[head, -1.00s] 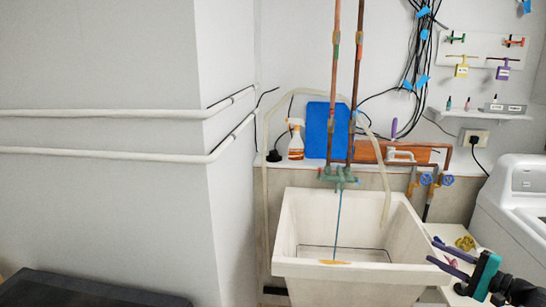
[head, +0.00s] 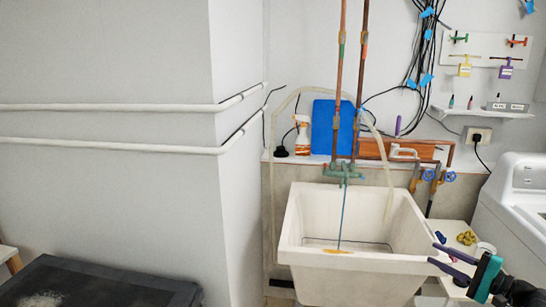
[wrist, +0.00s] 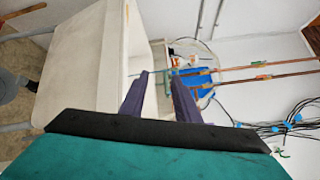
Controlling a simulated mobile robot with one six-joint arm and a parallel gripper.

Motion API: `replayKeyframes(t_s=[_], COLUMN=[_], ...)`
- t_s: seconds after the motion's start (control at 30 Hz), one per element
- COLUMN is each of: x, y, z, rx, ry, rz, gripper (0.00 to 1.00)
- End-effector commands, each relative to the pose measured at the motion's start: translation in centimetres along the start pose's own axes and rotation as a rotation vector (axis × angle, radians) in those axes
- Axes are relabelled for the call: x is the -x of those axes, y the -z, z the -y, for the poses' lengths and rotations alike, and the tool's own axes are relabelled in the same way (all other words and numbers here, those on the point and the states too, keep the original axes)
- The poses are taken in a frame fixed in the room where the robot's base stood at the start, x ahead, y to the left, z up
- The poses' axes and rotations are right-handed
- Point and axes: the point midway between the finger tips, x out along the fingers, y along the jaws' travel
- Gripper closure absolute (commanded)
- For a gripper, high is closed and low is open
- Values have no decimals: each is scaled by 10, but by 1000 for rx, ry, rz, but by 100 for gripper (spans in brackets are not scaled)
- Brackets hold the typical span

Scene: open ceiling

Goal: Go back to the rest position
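My gripper (head: 432,253) is at the lower right of the head view, in front of the sink's right side. Its two purple fingers are spread apart with nothing between them. In the wrist view my gripper (wrist: 159,72) also shows a clear gap between the fingers, with the sink (wrist: 85,65) beyond, turned sideways. The white sink (head: 350,262) stands against the back wall in the head view.
A white washing machine (head: 515,215) stands at the right. A dark box-like surface (head: 110,285) is at the lower left, beside a grey wall block (head: 110,70) with white pipes. A blue board (head: 323,130) and spray bottle (head: 302,135) stand behind the sink.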

Motion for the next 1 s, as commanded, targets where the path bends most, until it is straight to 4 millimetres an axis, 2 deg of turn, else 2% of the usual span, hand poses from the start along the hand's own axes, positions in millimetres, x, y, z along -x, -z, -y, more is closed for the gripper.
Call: replayKeyframes(t_s=[0.27, 0.47, 0.67, 0.8, 1.0], x=[-35, -73, -127, -160, -196], y=[-12, -28, -62, -90, -137], z=[-20, -49, -107, -158, -239], rx=[-25, -62, -123, -164, -205], ry=[-19, -42, -105, -183, -329], rz=[55, 115, 205, 262, 332], gripper=[71, 71, 71, 71, 71])
